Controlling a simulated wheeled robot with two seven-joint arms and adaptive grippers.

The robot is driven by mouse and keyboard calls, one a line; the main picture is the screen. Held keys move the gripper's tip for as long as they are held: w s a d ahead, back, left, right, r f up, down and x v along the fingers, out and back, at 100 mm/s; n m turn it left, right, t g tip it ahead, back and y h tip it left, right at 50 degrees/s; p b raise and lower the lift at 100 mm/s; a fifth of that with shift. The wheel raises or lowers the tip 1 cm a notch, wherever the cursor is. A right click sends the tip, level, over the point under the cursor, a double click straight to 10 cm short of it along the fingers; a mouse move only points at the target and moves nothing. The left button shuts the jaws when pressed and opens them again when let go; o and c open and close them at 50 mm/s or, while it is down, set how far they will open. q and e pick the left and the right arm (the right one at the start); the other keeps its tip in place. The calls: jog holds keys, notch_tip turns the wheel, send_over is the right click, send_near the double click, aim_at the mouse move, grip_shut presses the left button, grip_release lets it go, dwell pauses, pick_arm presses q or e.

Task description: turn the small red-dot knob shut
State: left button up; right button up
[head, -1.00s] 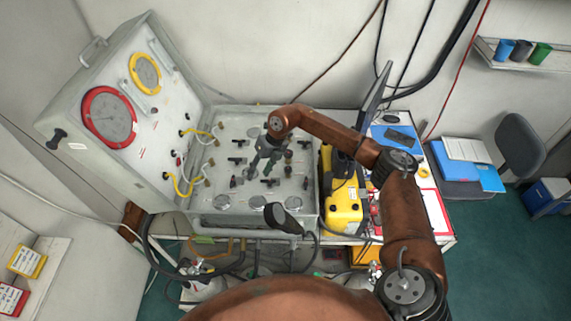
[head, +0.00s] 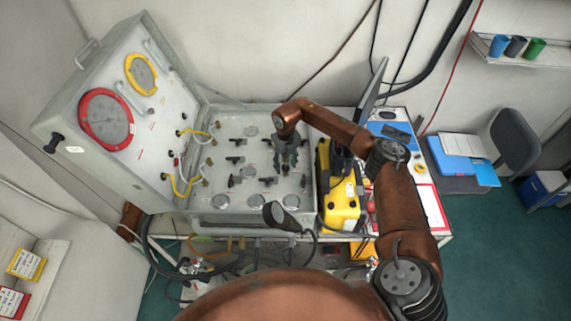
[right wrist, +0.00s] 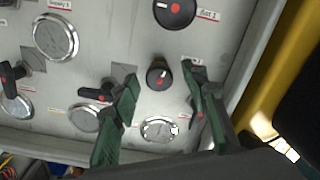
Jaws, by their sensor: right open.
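In the right wrist view a small round black knob with a red mark on its top (right wrist: 158,74) stands on the grey panel (right wrist: 95,50). A larger black knob with a red mark (right wrist: 174,11) sits beyond it at the top edge. My right gripper (right wrist: 160,71) is open, its green-grey fingers on either side of the small knob with visible gaps. In the head view my right gripper (head: 286,168) points down over the right part of the panel and hides the knob there. My left gripper is not in view.
Black lever valves with red marks (right wrist: 97,93) and round metal caps (right wrist: 56,37) sit left of the knob. A yellow case (head: 340,200) stands just right of the panel. The upright gauge lid (head: 105,118) rises at the left.

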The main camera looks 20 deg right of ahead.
jog(key=shift+c, duration=0.6)
grip_shut()
jog(key=shift+m, duration=0.4)
jog(key=m, duration=0.3)
jog(key=shift+b, duration=0.3)
jog(key=m, duration=0.3)
jog(key=shift+m, duration=0.3)
jog(key=m, duration=0.3)
jog(key=shift+r, duration=0.1)
jog(key=shift+w+m, duration=0.1)
jog(key=shift+m, duration=1.7)
jog(key=shift+m+p, duration=0.3)
